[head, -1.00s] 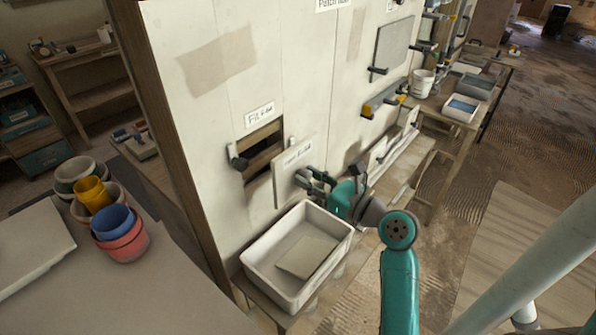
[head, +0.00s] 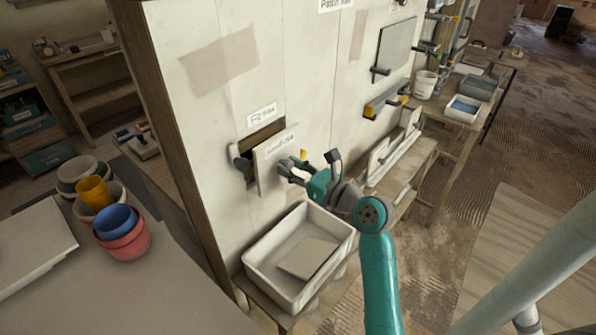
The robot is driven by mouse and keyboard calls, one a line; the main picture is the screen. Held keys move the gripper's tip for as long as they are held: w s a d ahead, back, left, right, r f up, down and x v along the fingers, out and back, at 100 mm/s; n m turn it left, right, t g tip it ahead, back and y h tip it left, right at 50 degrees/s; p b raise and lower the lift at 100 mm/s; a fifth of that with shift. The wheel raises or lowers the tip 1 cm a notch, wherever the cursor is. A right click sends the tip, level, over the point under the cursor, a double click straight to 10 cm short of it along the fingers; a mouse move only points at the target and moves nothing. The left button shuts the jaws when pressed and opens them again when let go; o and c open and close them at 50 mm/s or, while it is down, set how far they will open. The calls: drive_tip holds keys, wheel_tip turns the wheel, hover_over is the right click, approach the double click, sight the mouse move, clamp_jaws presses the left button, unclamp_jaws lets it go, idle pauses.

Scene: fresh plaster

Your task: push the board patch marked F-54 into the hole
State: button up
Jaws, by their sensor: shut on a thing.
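The hole (head: 263,134) is a dark rectangular opening in the pale wall, below a white label (head: 262,114) with blurred writing. The patch hides most of the hole; the upper part still shows. Whether the patch touches the wall cannot be told.
Stacked buckets (head: 121,234) stand on a table at left. Wall clamps (head: 384,102) are to the right.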

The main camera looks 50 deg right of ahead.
sight(281, 162)
drive_tip(key=shift+w+a+f, duration=0.1)
drive_tip(key=shift+w, duration=2.65)
drive_tip(key=o, duration=1.1)
drive_tip(key=shift+o, duration=0.2)
drive_tip(key=shift+o, duration=1.2)
drive_tip(key=shift+s, duration=3)
